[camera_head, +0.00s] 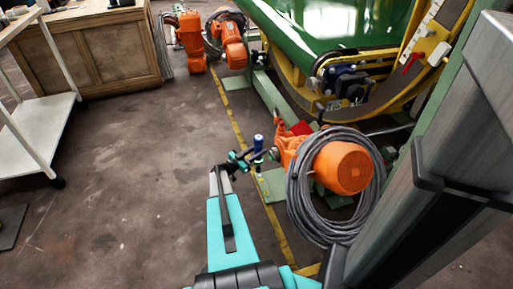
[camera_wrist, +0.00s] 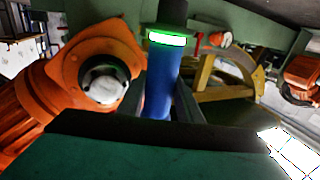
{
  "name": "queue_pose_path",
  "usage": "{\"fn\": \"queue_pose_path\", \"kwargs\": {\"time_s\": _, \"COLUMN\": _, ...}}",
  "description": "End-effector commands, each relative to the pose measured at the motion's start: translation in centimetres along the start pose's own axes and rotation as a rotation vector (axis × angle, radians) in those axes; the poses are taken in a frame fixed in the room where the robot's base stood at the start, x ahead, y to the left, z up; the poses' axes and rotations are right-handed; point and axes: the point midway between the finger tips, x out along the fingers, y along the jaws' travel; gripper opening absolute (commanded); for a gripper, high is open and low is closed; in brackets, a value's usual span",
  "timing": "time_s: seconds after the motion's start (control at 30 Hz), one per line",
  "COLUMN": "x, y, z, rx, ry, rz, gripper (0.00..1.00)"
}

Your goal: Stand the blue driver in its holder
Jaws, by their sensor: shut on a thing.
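The blue driver (camera_head: 258,142) shows in the head view as a small upright blue piece at the end of my teal arm. In the wrist view its blue handle (camera_wrist: 158,92) stands between the two dark fingers of my gripper (camera_wrist: 160,108), with a bright white band edged in green and a dark end above it. My gripper (camera_head: 250,156) is shut on the handle. The driver's lower part is hidden behind the gripper in the wrist view. I cannot clearly make out the holder in either view.
An orange machine (camera_head: 342,167) wrapped in a grey cable coil (camera_head: 318,222) stands close to the right of my gripper. A green conveyor (camera_head: 320,28) lies behind. A white shelf cart (camera_head: 38,130) and a wooden cabinet (camera_head: 112,50) stand left. The floor left of my arm is clear.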

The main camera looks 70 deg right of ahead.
Motion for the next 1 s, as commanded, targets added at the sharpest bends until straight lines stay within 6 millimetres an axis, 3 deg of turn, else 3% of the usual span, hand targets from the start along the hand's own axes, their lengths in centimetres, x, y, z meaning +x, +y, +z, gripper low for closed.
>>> {"fn": "queue_pose_path", "kwargs": {"time_s": 0.17, "x": -1.9, "y": -1.3, "z": -2.6, "rx": 0.001, "ry": 0.006, "rz": -0.025, "gripper": 0.03}}
{"fn": "queue_pose_path", "kwargs": {"time_s": 0.37, "x": -5.6, "y": -3.5, "z": -6.4, "rx": 0.001, "ry": 0.009, "rz": -0.074, "gripper": 0.03}}
{"fn": "queue_pose_path", "kwargs": {"time_s": 1.0, "x": -21.1, "y": -10.2, "z": -20.6, "rx": 0.002, "ry": 0.016, "rz": -0.268, "gripper": 0.03}}
